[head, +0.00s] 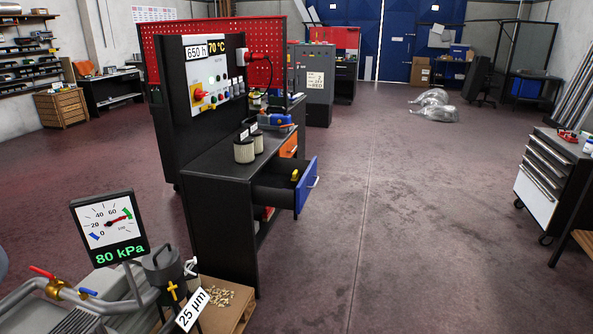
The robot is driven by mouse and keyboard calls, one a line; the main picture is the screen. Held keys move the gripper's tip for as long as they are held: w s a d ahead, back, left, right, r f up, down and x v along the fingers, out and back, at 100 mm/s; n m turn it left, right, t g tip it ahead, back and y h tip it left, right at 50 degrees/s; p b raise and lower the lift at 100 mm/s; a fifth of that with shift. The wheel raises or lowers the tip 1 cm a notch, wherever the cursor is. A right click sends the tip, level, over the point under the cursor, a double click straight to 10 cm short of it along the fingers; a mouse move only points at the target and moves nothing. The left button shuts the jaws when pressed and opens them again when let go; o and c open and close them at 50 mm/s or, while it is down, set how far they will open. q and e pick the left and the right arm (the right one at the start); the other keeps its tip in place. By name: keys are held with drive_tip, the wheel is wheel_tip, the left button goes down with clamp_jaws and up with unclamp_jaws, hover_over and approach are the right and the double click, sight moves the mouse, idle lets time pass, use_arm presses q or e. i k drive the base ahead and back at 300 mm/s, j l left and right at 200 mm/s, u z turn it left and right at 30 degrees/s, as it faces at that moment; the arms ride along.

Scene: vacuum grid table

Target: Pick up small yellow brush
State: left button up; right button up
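A small yellow object (295,175), possibly the brush, shows at the open drawer (307,187) with the blue front. It is too small to make out its shape, and most of the drawer's inside is hidden. The drawer sticks out to the right from the black workbench (225,160). Neither of my grippers is in view.
Two cylindrical filters (244,151) and a blue tool (273,121) stand on the bench top. A pump with a gauge display (110,228) and a cardboard box (228,303) are in front. A tool cabinet (545,180) stands at right. The floor (420,220) between is clear.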

sight(295, 178)
drive_tip(key=i+l, duration=0.15)
drive_tip(key=i, duration=0.3)
drive_tip(key=i+l, duration=0.15)
drive_tip(key=i, duration=0.3)
drive_tip(key=i+l, duration=0.1)
drive_tip(key=i, duration=0.35)
drive_tip(key=i+l+u, duration=0.1)
drive_tip(key=i, duration=0.35)
